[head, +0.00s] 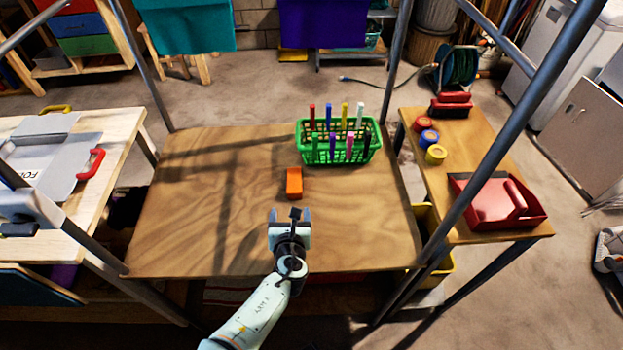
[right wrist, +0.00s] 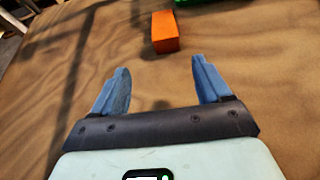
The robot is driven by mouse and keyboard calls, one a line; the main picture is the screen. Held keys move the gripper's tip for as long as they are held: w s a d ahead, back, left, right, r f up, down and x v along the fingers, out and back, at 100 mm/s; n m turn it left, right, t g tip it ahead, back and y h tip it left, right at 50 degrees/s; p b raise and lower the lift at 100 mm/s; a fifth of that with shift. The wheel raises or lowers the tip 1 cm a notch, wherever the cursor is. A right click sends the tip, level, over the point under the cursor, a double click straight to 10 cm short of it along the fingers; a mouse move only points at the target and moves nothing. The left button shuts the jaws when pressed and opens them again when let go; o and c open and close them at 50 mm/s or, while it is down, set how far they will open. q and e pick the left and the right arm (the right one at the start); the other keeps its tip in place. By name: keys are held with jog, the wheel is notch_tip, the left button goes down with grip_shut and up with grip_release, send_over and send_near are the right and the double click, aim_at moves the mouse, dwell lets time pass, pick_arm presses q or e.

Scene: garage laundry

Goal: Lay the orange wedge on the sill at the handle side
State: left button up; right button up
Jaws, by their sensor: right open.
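The orange wedge (head: 294,183) lies on the wooden table (head: 190,235), just in front of the green basket. It also shows in the right wrist view (right wrist: 165,32), ahead of the fingers. My right gripper (head: 289,216) is open and empty above the table, a short way nearer than the wedge and apart from it. Its two blue fingers (right wrist: 161,85) are spread in the right wrist view. A grey flat case with lettering (head: 60,160) and a red handle (head: 91,164) is at the left. I cannot make out which surface is the sill. My left gripper is not seen.
A green basket (head: 338,158) with several coloured markers stands at the table's back right. Grey frame posts (head: 500,135) rise around the table. The table's left half is clear.

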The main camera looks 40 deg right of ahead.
jog(key=shift+w+d+r, duration=0.15)
jog(key=shift+w+d, duration=0.25)
jog(key=shift+d, duration=0.1)
jog(key=b, duration=0.2)
send_near(294, 183)
jog(key=w+f, duration=0.1)
jog(key=w+d+f, duration=0.1)
jog(key=w, duration=0.1)
jog(key=shift+d+f, duration=0.1)
jog(key=shift+f, duration=0.25)
jog(key=x, duration=0.5)
jog(key=shift+w+d+r, duration=0.25)
jog(key=shift+d+r, duration=0.05)
jog(key=shift+d, duration=0.2)
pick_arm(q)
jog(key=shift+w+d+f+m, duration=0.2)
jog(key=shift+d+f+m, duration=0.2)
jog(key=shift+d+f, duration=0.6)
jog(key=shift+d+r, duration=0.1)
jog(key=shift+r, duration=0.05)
pick_arm(e)
jog(key=shift+t, duration=0.3)
jog(key=c, duration=1.2)
jog(key=shift+o, duration=0.2)
jog(key=shift+r, duration=0.1)
